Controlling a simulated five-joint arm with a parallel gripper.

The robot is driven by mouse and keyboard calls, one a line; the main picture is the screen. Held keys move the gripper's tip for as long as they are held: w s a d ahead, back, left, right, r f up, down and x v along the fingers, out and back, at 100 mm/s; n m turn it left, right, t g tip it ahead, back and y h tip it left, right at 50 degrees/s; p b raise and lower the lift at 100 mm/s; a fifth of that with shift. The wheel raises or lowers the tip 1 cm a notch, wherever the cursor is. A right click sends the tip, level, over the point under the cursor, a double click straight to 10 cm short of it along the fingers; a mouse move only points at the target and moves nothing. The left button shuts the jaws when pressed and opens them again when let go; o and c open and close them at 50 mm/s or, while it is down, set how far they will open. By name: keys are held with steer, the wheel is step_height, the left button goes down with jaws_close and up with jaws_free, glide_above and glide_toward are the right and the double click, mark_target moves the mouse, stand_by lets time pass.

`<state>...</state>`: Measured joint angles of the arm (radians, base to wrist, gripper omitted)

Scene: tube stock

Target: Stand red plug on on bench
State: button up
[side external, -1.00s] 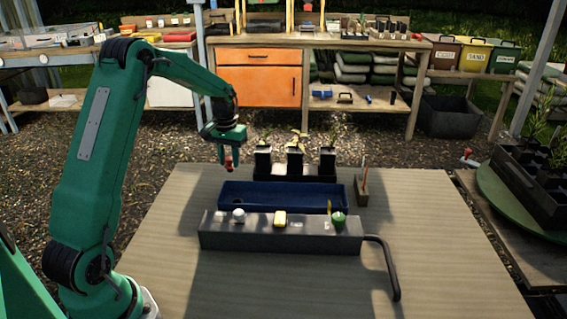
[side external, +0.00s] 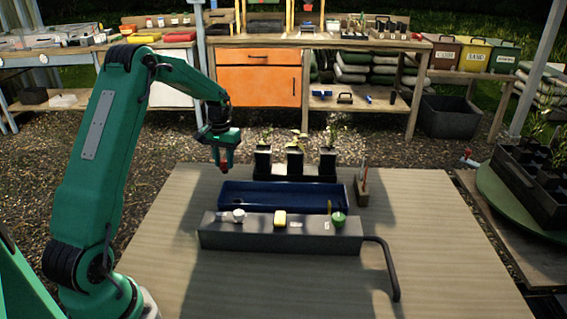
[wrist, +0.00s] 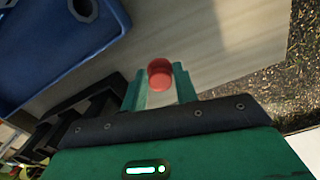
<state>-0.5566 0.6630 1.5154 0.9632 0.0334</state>
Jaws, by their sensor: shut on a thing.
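The red plug (wrist: 160,74) sits between the two green fingers of my gripper (wrist: 160,88) in the wrist view. In the side view my gripper (side external: 224,165) is shut on the red plug (side external: 223,169), which is mostly hidden by the fingers. It is held at the far left of the bench (side external: 400,220), left of the blue tray. From these views I cannot tell how far the plug is above the bench top.
A blue tray (side external: 235,199) lies right of my gripper, behind a dark grey block (side external: 260,240) bearing a white knob, a yellow piece and a green plug. Several potted seedlings (side external: 295,160) stand behind. The left part of the bench is clear.

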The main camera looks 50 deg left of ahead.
mark_target(224, 167)
steer(key=shift+f, duration=1.95)
steer(key=shift+f, duration=0.45)
steer(key=o, duration=1.1)
steer(key=shift+c, duration=0.2)
steer(key=shift+r, duration=3.9)
